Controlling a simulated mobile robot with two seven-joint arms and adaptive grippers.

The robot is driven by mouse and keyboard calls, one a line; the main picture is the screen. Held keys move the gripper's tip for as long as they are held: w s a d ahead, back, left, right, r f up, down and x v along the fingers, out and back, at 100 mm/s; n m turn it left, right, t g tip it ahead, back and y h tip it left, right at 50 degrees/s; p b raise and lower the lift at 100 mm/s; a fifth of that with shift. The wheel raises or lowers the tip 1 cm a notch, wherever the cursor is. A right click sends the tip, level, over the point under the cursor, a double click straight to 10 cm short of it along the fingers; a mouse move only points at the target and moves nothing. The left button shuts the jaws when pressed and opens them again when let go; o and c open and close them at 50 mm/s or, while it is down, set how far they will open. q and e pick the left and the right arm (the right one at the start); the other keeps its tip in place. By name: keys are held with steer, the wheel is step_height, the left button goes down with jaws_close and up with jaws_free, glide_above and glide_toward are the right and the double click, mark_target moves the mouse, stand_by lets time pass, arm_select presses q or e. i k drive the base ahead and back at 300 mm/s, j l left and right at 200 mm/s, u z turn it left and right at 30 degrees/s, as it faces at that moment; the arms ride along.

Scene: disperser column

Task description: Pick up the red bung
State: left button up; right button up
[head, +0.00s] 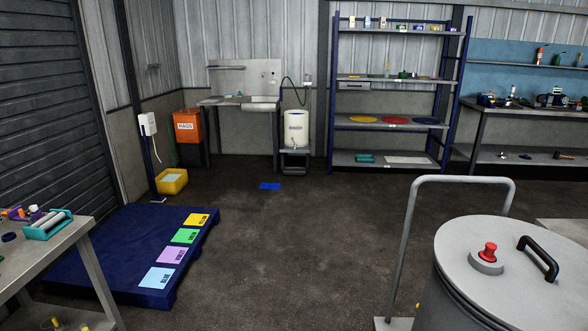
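The red bung (488,252) sits upright in a raised light-grey collar (485,266) on the lid of a large grey drum (470,290) at the lower right. It has a wider lower part and a small knob on top. A black arched handle (540,258) stands on the lid to the right of the bung. Neither of my grippers shows in the head view.
The drum stands by a grey tubular push handle (408,235). A workbench (50,255) is at the left, beside a dark blue pallet (120,245) with coloured labelled squares. Shelving (395,75) stands at the back. The middle floor (290,250) is clear.

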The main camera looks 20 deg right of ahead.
mark_target(488, 255)
steer(key=i+j+z, duration=0.1)
steer(key=z, duration=0.4)
steer(key=i+j+z, duration=0.1)
steer(key=z, duration=0.4)
steer(key=j+z, duration=0.15)
steer(key=z, duration=0.35)
steer(key=i+j+z, duration=0.1)
steer(key=z, duration=0.35)
steer(key=j+z, duration=0.4)
steer(key=i+j+z, duration=0.1)
steer(key=z, duration=0.35)
